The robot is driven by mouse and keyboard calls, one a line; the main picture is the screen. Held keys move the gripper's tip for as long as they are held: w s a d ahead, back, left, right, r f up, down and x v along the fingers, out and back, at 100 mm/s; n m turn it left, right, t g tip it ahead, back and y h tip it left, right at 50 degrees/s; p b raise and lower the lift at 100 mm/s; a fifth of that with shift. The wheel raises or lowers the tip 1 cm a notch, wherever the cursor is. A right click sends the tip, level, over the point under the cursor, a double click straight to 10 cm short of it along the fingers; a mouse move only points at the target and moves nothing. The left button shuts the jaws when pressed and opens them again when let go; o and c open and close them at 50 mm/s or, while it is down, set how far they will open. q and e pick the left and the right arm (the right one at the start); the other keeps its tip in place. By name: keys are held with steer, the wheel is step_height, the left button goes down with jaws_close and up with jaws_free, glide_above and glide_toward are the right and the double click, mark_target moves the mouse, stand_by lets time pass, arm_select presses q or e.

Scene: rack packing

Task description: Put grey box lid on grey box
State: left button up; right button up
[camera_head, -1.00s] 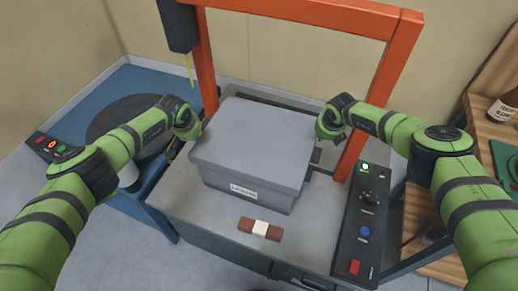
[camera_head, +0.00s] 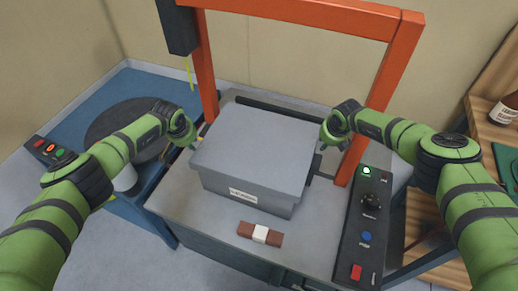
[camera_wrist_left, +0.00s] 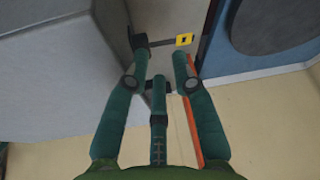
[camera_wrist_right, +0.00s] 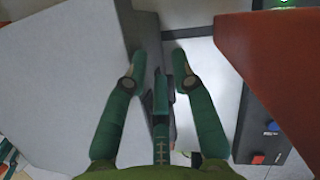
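The grey box (camera_head: 240,194) stands on the machine table with a label on its front. The grey lid (camera_head: 255,142) sits on top of it and covers the opening; it looks level. My left gripper (camera_head: 196,144) is beside the lid's left side, and in the left wrist view its fingers (camera_wrist_left: 162,60) are spread with nothing between them. My right gripper (camera_head: 325,146) is beside the lid's right side. In the right wrist view its fingers (camera_wrist_right: 158,55) are apart and empty, close to the lid's edge (camera_wrist_right: 75,70).
An orange frame (camera_head: 385,90) rises behind the box. A brown and white bar (camera_head: 260,234) lies in front of it. A control panel (camera_head: 366,225) is at the right. A blue table (camera_head: 95,100) with a dark disc stands at the left.

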arm_select(q)
steer(key=v, duration=1.2)
arm_select(e)
steer(key=v, duration=1.2)
steer(key=shift+s, duration=0.1)
stand_by(0.8)
